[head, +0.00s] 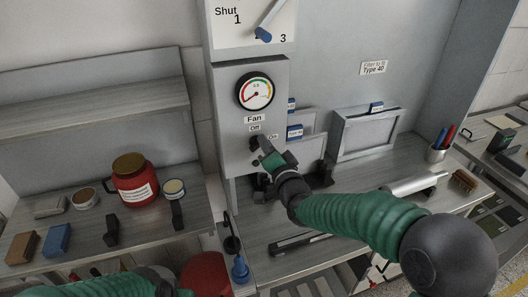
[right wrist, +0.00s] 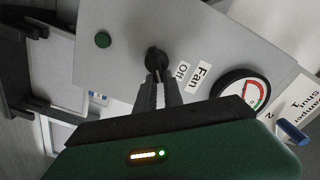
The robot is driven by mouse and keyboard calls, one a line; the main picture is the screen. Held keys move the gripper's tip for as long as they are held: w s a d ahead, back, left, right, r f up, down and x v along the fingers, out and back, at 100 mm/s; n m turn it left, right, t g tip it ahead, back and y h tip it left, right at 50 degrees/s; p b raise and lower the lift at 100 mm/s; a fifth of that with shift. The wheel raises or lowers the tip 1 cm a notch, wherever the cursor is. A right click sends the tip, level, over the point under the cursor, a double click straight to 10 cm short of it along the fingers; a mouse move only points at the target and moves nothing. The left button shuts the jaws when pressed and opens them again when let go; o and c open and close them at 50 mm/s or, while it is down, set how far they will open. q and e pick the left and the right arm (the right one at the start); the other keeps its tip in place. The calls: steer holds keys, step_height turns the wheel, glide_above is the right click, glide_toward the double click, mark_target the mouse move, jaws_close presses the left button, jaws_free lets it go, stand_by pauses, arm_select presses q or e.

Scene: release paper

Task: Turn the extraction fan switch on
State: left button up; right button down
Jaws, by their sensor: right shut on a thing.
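The fan switch is a small dark knob (head: 255,142) on the grey control box (head: 225,120), below the "Fan" label and between the "Off" and "On" labels. My right gripper (head: 264,148) reaches it from the front right. In the right wrist view the fingers (right wrist: 157,82) are closed together on the dark knob (right wrist: 156,58), next to the "Off" label (right wrist: 182,70). A green round button or lamp (right wrist: 102,40) sits on the same panel. The fingers partly hide the knob, so its exact angle is unclear. My left gripper is not in view.
A round gauge (head: 255,91) is above the switch, with a numbered panel and blue-tipped lever (head: 264,33) higher up. A red jar (head: 132,182) and several small items stand on the left shelf. A framed filter panel (head: 366,133) is to the right.

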steer(key=shift+w+d+f+m+b, duration=0.1)
steer(key=shift+f+m+b, duration=0.2)
steer(key=shift+m+b, duration=0.65)
steer(key=shift+s+d+f+m+b, duration=0.1)
steer(key=shift+f+m+b, duration=0.25)
steer(key=shift+m, duration=1.1)
steer(key=shift+w+d+f+m+b, duration=0.1)
steer(key=shift+f+m+b, duration=0.1)
steer(key=shift+m+b, duration=0.75)
steer(key=shift+m, duration=0.35)
steer(key=c, duration=1.5)
jaws_free()
steer(key=shift+d, duration=0.1)
steer(key=shift+o, duration=0.2)
